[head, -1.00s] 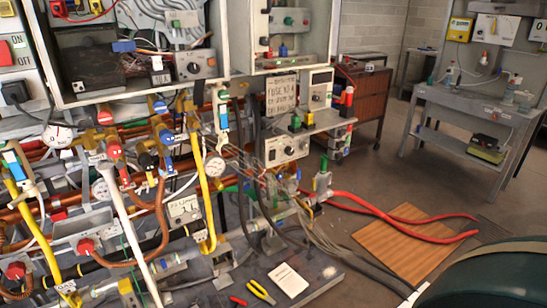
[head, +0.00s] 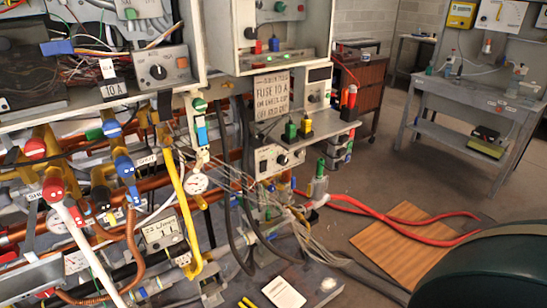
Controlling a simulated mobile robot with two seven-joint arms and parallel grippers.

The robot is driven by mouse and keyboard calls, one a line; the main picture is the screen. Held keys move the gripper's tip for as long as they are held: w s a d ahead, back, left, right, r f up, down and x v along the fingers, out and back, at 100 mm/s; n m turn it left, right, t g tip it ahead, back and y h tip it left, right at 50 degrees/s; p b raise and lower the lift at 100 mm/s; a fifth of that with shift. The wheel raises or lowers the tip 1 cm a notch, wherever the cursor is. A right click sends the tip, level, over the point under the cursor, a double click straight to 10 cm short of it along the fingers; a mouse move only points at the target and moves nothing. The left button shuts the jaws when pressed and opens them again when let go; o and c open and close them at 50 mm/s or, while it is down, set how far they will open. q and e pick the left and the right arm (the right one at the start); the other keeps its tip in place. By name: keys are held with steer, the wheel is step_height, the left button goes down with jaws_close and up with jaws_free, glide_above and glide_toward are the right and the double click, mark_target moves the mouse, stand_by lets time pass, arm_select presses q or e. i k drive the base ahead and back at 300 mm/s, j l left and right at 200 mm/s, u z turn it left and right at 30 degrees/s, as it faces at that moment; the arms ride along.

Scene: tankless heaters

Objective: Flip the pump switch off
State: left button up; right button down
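No label that I can read marks the pump switch, so I cannot tell which control it is. A grey box with a black knob (head: 157,71) sits at the upper left. A white panel with a dark knob (head: 282,159) sits low in the middle, under a shelf. An upright white strip with a green knob and a blue part (head: 201,132) stands between the pipes. Neither of my grippers is in the head view.
Copper pipes, yellow handles (head: 183,205) and hanging cables crowd the left and middle. A handwritten fuse sign (head: 272,97) stands beside the shelf. Red hoses (head: 385,220) cross a wooden board (head: 400,245) on the floor. A grey bench (head: 465,92) stands at the back right, with open floor before it.

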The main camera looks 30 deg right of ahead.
mark_target(262, 164)
steer(key=i+l+z, duration=0.1)
steer(key=i+l, duration=0.2)
steer(key=i, duration=0.15)
steer(key=i+l, duration=0.25)
steer(key=i, duration=0.2)
steer(key=l+z, duration=0.05)
